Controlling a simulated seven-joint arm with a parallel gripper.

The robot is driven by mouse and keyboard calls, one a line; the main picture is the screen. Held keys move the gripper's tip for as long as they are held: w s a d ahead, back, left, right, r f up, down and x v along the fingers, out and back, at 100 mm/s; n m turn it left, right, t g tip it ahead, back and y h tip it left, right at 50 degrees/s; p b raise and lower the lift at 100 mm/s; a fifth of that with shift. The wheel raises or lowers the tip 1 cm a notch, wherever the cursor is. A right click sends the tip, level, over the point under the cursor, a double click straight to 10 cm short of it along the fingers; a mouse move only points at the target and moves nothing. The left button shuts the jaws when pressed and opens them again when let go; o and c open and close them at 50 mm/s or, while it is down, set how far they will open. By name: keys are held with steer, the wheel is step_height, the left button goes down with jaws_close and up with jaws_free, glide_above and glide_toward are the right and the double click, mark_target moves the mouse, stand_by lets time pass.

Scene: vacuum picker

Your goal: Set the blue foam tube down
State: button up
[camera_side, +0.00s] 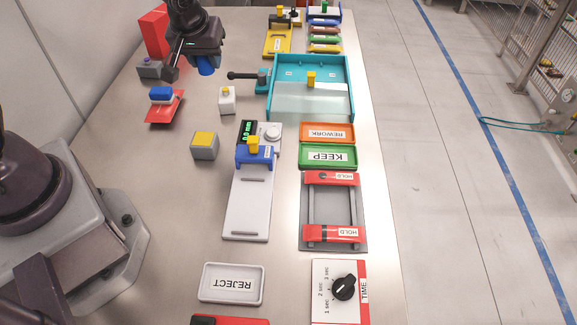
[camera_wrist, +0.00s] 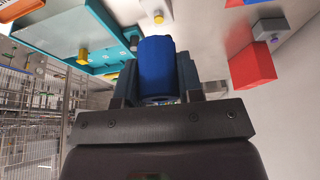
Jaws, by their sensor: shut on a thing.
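The blue foam tube (camera_wrist: 158,66) is held between the two fingers of my gripper (camera_wrist: 158,88) in the wrist view. In the side view its blue end (camera_side: 206,67) shows just under my gripper (camera_side: 190,66), at the far left of the table. The tube appears to be above the table top, with a gap I cannot measure. My gripper is shut on it, and the fingers hide part of its sides.
A red block (camera_side: 154,34) and a grey box with a purple button (camera_side: 150,68) stand close by.

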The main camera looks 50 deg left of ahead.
steer(key=w+d+m+h, duration=0.15)
steer(key=d+m, duration=0.35)
steer(key=d, duration=0.5)
step_height(320, 180, up, 3)
steer(key=m+g+h, duration=0.2)
steer(key=m+h, duration=0.4)
steer(key=m, duration=1.1)
glide_above(301, 281)
steer(key=a, duration=0.1)
steer(key=f, duration=1.8)
steer(key=shift+s+a+f, duration=0.1)
steer(key=shift+s+a, duration=0.05)
steer(key=shift+s, duration=0.2)
steer(key=o, duration=0.9)
steer(key=shift+f, duration=0.1)
steer(key=shift+w, duration=0.1)
